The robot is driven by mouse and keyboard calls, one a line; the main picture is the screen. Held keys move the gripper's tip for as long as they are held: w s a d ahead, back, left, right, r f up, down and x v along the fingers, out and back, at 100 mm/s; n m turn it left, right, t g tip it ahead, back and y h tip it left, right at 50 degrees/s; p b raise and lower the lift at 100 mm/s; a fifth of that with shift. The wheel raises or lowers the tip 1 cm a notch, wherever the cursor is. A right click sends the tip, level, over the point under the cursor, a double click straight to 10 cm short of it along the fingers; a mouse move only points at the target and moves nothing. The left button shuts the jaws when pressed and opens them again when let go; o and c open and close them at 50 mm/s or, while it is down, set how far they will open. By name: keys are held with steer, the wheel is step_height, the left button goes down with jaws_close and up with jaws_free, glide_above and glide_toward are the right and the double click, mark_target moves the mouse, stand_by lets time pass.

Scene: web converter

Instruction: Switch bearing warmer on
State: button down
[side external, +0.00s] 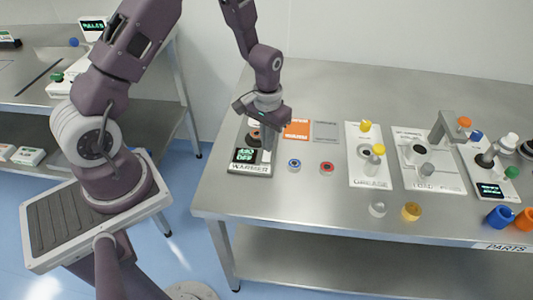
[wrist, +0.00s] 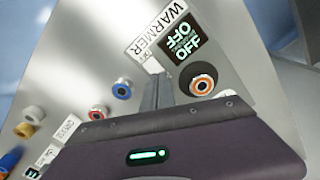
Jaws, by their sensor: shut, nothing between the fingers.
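A round dark piece with an orange ring and metal centre (wrist: 203,84) sits on the warmer. My gripper (side external: 267,150) is shut and empty, pointing down over the warmer's right side.
A blue-ringed bearing (side external: 294,163) and a red-ringed bearing (side external: 326,168) lie right of the warmer. Orange (side external: 297,129) and grey (side external: 325,131) squares lie behind them. White fixture plates (side external: 369,177) with posts stand farther right. The table's front left is bare.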

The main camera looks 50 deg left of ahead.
steer(key=shift+f, duration=0.5)
steer(key=shift+r, duration=3.5)
